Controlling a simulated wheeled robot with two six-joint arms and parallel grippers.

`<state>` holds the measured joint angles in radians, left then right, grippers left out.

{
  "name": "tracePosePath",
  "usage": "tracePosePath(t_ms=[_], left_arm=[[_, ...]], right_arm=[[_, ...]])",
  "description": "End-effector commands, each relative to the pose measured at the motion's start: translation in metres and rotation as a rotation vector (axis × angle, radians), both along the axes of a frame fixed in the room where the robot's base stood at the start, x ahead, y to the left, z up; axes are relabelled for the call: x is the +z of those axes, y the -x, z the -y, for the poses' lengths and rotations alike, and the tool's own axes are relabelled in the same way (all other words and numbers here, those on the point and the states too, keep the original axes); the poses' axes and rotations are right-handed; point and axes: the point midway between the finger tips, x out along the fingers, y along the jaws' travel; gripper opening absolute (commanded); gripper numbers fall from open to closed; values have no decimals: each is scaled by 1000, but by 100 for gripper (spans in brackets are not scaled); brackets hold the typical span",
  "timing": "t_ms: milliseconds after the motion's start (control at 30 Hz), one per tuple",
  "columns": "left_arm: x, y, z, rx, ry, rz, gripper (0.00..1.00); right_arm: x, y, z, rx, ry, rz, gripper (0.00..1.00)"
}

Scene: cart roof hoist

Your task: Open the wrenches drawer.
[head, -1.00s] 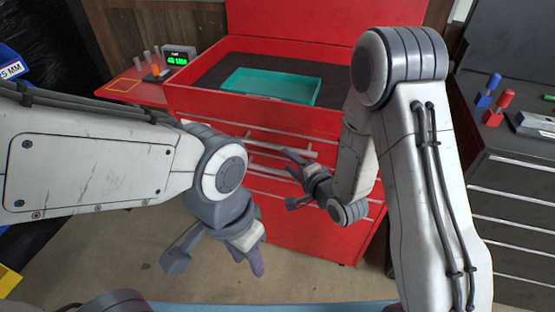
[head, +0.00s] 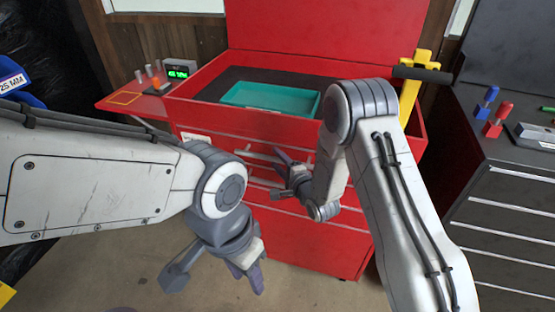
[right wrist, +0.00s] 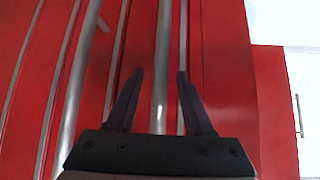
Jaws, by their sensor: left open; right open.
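The red cart (head: 310,240) stands ahead with its drawers shut and silver bar handles across its front. A small white label (head: 195,137) shows at the upper left of the front, too small to read, so I cannot tell which drawer is the wrenches drawer. My right gripper (head: 278,176) is open at the upper drawer handles. In the right wrist view its fingers (right wrist: 158,85) stand on either side of a silver handle bar (right wrist: 162,60), not closed on it. My left gripper (head: 213,282) is open and empty, low in front of the cart.
A teal tray (head: 270,98) lies in the cart's open top. A red side shelf (head: 120,101) holds a small green display (head: 178,72). A yellow post (head: 408,100) stands at the cart's right. A dark drawer cabinet (head: 505,200) is further right. Floor in front is clear.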

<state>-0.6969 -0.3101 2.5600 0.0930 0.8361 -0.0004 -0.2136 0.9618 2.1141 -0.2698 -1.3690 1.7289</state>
Motion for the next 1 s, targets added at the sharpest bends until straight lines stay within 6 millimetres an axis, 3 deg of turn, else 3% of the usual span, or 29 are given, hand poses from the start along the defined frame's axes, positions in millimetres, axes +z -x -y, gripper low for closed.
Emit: tracePosePath(t_ms=[267,300,400,433,1000], left_arm=[[0,0,0,0,0,0,42],[0,0,0,0,0,0,42],[0,0,0,0,0,0,42],[0,0,0,0,0,0,42],[0,0,0,0,0,0,42]], right_arm=[[0,-2,-1,0,0,0,52],[0,-2,-1,0,0,0,44],[0,-2,-1,0,0,0,6],[0,-2,-1,0,1,0,0],[-1,-2,-1,1,1,0,0]])
